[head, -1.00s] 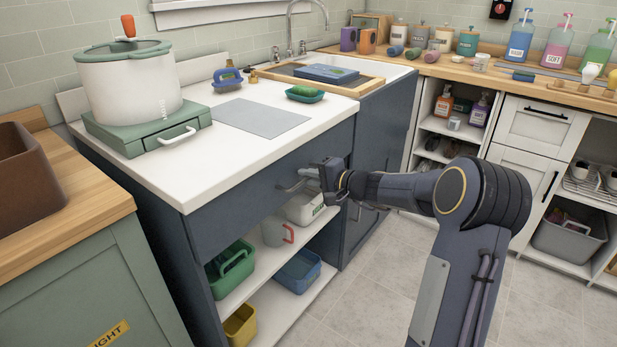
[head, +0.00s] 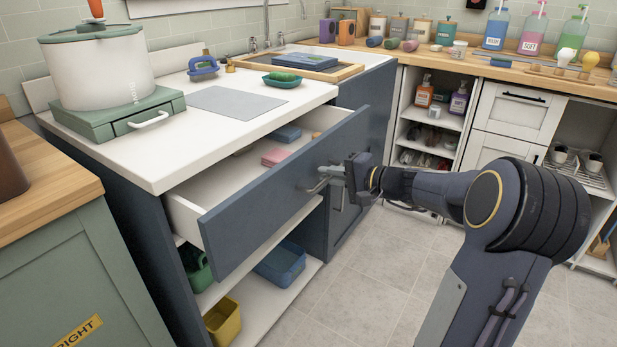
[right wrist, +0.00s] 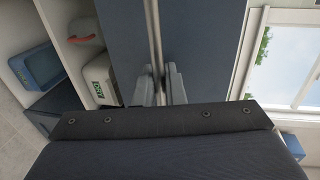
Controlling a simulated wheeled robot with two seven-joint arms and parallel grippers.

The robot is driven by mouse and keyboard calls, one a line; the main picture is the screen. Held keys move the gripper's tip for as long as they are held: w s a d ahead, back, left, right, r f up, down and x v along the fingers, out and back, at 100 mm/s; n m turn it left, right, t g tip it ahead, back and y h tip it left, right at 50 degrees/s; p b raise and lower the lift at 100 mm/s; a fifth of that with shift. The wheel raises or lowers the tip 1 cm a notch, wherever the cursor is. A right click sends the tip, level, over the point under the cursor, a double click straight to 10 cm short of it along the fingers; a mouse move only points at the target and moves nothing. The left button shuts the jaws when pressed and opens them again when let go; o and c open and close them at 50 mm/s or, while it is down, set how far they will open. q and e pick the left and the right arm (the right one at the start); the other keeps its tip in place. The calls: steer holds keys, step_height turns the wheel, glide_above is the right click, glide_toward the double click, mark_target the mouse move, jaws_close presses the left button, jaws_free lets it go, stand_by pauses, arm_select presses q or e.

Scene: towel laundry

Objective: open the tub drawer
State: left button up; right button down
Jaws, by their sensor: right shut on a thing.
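The tub drawer (head: 262,205) has a dark blue front and white inside walls. In the head view it stands well out from under the white counter. A pink item (head: 275,157) and a blue item (head: 286,134) lie inside it. My right gripper (head: 338,178) is at the drawer front, shut on the metal bar handle (head: 313,187). In the right wrist view the gripper's fingers (right wrist: 161,85) close around the handle bar (right wrist: 154,35) against the blue front. My left gripper is not in view.
Below the drawer, an open shelf holds a blue tub (head: 280,263), a yellow tub (head: 223,322) and a green tub (head: 196,268). A pot (head: 98,75) on a green box stands on the counter (head: 170,150). The tiled floor (head: 370,270) before the drawer is clear.

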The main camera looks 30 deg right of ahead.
steer(key=f+b+v, duration=0.3)
steer(key=v, duration=1.2)
steer(key=shift+s+d+f, duration=0.15)
steer(key=shift+s, duration=0.25)
steer(key=c, duration=1.6)
jaws_free()
steer(key=shift+c, duration=0.2)
steer(key=p+v, duration=0.1)
steer(key=v, duration=0.6)
steer(key=shift+s+d, duration=0.25)
steer(key=shift+s, duration=0.1)
